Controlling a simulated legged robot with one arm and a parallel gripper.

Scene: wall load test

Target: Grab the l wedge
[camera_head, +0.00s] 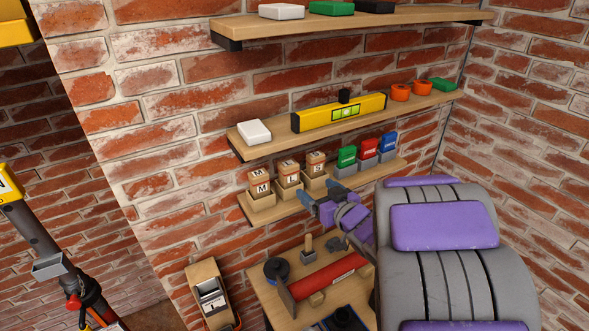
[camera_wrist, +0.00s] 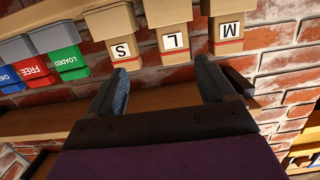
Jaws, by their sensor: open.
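The l wedge, a tan block with a black L on a white label, stands in the middle of three small wooden holders on the lower wall shelf (camera_head: 283,212). The l wedge (camera_head: 289,167) has the M wedge (camera_head: 257,180) on its left and the S wedge (camera_head: 317,158) on its right. The wrist view is upside down; there the l wedge (camera_wrist: 174,40) appears between the fingers' lines, beyond their tips. My gripper (camera_head: 318,192) is open and empty, in front of the shelf near the holders. Its two fingers also show in the wrist view (camera_wrist: 163,78).
Green, red and blue labelled blocks (camera_head: 367,150) stand farther right on the same shelf. A shelf above holds a yellow level (camera_head: 339,112). Below is a workbench (camera_head: 262,296) with a red tool (camera_head: 325,275). A brick wall (camera_head: 170,160) is close behind.

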